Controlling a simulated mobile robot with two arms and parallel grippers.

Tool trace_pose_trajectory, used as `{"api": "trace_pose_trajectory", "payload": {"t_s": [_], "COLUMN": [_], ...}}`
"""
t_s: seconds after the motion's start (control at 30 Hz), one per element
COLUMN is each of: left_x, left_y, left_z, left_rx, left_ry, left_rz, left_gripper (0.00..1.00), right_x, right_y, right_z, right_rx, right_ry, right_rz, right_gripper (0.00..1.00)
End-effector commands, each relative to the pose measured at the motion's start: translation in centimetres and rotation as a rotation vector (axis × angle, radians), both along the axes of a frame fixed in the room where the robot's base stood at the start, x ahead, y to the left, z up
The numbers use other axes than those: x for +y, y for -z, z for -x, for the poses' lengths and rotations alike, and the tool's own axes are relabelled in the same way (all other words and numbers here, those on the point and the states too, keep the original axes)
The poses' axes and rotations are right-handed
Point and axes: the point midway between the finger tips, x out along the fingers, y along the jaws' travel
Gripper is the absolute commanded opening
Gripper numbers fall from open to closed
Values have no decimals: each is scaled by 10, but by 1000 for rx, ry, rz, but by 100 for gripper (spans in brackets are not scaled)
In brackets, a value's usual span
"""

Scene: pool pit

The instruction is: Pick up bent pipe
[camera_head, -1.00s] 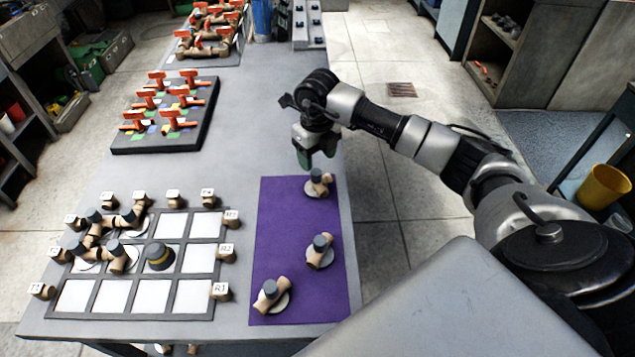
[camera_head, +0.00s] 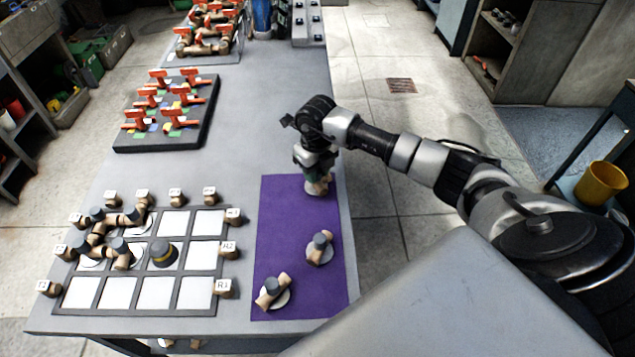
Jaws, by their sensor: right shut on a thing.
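A tan bent pipe (camera_head: 318,187) with a dark collar sits at the far end of the purple mat (camera_head: 274,245). My right gripper (camera_head: 317,174) has come down over it and is shut on it, hiding much of its top. The pipe is at or very near the mat; I cannot tell whether it touches. Two more tan pipe pieces lie on pale discs on the mat, a middle one (camera_head: 320,246) and a near one (camera_head: 273,291). My left gripper is not in view.
A grey-framed grid board (camera_head: 188,293) with white cells stands left of the mat, with several pipe pieces and labelled tan blocks on and around it. A black tray (camera_head: 205,134) with red-handled valves is behind. Bare grey table lies between.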

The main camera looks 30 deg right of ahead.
Motion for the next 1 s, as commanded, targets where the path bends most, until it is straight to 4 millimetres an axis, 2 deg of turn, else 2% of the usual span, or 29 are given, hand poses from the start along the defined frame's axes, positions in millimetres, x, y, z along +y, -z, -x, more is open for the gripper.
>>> {"api": "trace_pose_trajectory", "payload": {"t_s": [0.03,0.1,0.47,0.57,0.7,1.0], "left_x": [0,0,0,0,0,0], "left_y": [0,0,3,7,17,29], "left_z": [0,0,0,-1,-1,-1], "left_rx": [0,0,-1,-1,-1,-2], "left_ry": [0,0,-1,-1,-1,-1], "left_rz": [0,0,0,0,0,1], "left_gripper": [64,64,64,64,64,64], "right_x": [0,0,-1,-1,-1,54], "right_y": [0,-1,-7,-17,-43,-81], "right_z": [0,0,-1,-1,-2,44], "right_rx": [-1,-2,-5,-5,-8,-6], "right_ry": [0,0,1,-1,-1,-7], "right_rz": [0,0,1,0,1,0], "right_gripper": [7,0,0,0,0,0]}}
